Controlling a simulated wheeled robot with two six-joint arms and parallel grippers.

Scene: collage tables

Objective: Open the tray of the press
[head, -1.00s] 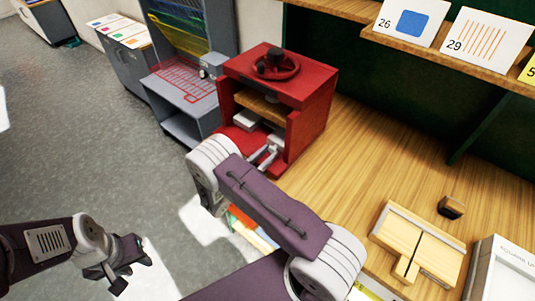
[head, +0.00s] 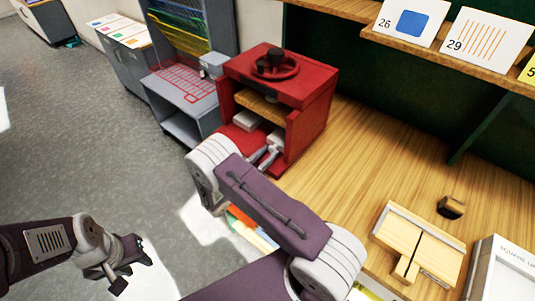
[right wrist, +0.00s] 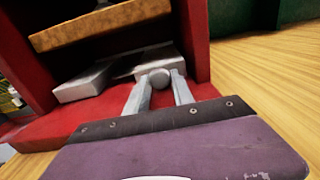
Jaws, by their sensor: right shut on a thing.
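The red press (head: 312,128) stands at the left end of the wooden table, with a dark-red handwheel (head: 275,66) on top and an open front. Inside, a wooden plate (head: 263,107) sits above light grey blocks (head: 246,120). A red slab (right wrist: 75,128) lies low at the front; I cannot tell whether it is the tray or the base. My right gripper (head: 265,156) is at the press's lower front. In the right wrist view its fingers are shut on a round grey knob (right wrist: 159,78). My left gripper (head: 117,272) hangs over the floor, its fingers unclear.
A grey rack with coloured shelves (head: 184,60) stands left of the press. A wooden jig (head: 418,245) and a small dark-topped block (head: 451,207) are on the table at right. Number cards (head: 411,20) stand on the shelf above. The table's middle is clear.

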